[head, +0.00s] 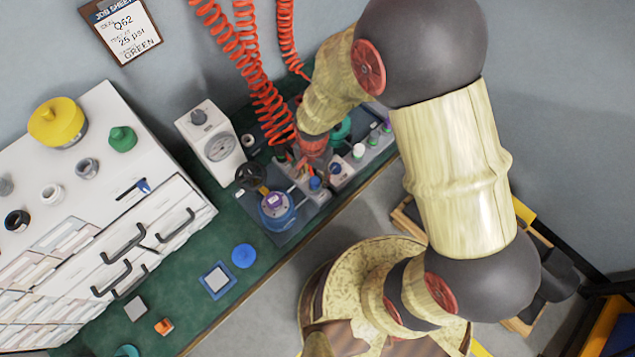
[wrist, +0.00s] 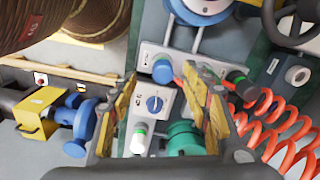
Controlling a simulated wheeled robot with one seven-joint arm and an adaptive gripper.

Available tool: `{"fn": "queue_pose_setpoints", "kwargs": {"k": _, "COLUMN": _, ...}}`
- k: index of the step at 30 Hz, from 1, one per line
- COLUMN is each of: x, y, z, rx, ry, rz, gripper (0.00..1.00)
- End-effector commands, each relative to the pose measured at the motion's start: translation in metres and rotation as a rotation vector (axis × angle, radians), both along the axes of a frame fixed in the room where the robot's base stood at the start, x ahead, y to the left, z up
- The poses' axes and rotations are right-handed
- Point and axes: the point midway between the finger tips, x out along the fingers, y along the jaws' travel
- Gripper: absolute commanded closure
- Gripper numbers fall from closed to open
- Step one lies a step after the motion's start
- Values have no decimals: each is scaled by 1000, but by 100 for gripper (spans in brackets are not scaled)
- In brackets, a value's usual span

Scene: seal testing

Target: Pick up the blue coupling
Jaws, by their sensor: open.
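A small blue coupling (wrist: 162,72) shows in the wrist view on the near edge of a grey-white panel, between and slightly beyond my fingertips. In the head view a small blue piece (head: 315,184), probably the same one, stands on the bench fixture just below my gripper (head: 312,155). In the wrist view my gripper (wrist: 168,84) is open, with its yellow worn fingers on both sides and nothing visibly held. I cannot tell how far above the coupling the fingertips are. My wrist and arm hide part of the fixture in the head view.
A panel with a blue dial (wrist: 154,104), a white-and-green fitting (wrist: 138,138) and a teal fitting (wrist: 185,138) lies close by. Red coiled hoses (head: 262,85) hang beside my arm. A gauge box (head: 212,140) and a blue vessel (head: 276,213) stand left.

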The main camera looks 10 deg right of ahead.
Motion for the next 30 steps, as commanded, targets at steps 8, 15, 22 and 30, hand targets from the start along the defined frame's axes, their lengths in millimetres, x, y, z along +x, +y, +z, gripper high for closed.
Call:
{"fn": "queue_pose_setpoints", "kwargs": {"k": 8, "x": 4, "y": -2, "z": -25, "rx": 1, "ry": 1, "rz": -1, "gripper": 52}}
{"fn": "queue_pose_setpoints", "kwargs": {"k": 15, "x": 13, "y": -6, "z": -59, "rx": 0, "ry": 3, "rz": -2, "gripper": 52}}
{"fn": "queue_pose_setpoints", "kwargs": {"k": 22, "x": 13, "y": -6, "z": -68, "rx": 2, "ry": -1, "rz": -1, "gripper": 52}}
{"fn": "queue_pose_setpoints", "kwargs": {"k": 30, "x": 13, "y": -6, "z": -68, "rx": 1, "ry": 0, "rz": -1, "gripper": 61}}
